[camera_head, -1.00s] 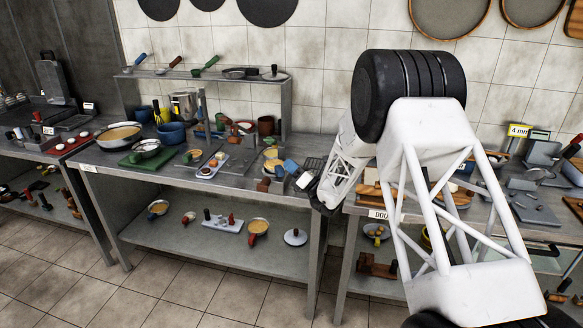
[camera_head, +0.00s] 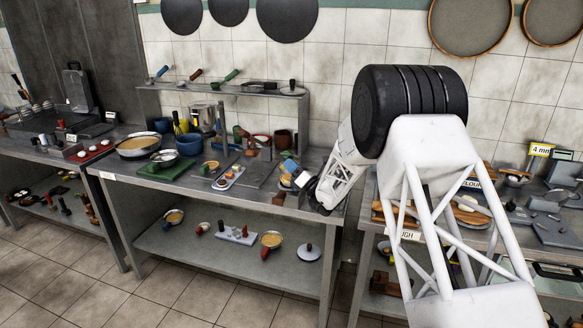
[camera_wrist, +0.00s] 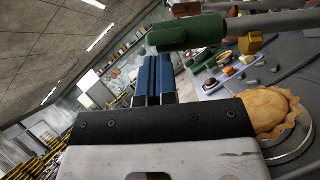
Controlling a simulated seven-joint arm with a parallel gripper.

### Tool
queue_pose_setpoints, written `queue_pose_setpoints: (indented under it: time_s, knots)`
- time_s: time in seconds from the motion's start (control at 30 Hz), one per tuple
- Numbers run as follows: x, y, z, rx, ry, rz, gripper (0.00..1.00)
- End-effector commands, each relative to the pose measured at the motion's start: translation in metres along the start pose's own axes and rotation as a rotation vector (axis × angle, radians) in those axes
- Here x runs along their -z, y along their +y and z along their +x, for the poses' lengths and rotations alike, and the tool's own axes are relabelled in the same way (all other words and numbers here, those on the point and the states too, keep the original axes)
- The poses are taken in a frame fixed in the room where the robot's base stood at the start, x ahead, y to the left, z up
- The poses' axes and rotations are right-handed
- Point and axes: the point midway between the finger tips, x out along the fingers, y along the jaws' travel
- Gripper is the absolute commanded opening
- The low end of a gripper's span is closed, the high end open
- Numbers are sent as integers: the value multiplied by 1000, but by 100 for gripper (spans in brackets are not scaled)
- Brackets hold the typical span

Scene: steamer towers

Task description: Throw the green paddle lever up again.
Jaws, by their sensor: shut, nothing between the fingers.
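The green paddle lever (camera_wrist: 188,32) shows close up in the wrist view, as a thick green grip on a grey bar that runs off to the upper right. My gripper (camera_wrist: 155,62) has blue fingers that are shut together with nothing between them. Its tips lie just below and left of the green grip in the picture; I cannot tell whether they touch it. In the head view my gripper (camera_head: 289,165) is over the right part of the middle bench, and I cannot clearly pick out the lever there.
A crimped pie (camera_wrist: 272,110) on a round metal plate lies close to the right of my gripper. The bench (camera_head: 130,190) is crowded with bowls, pans and a green board (camera_head: 166,170). A raised shelf (camera_head: 225,89) stands along its back. A second bench adjoins at the right.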

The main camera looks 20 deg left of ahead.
Motion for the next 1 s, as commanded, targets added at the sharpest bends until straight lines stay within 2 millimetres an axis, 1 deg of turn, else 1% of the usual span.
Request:
queue_pose_setpoints:
  time_s: [0.17, 0.43, 0.8, 1.0]
  knots:
    - [-3, 1, 2, 0, 0, -1, 0]
    - [-31, 4, 20, -1, -1, -2, 0]
    - [-35, 5, 23, -3, -2, -3, 0]
    - [-35, 5, 16, -3, -2, -3, 0]
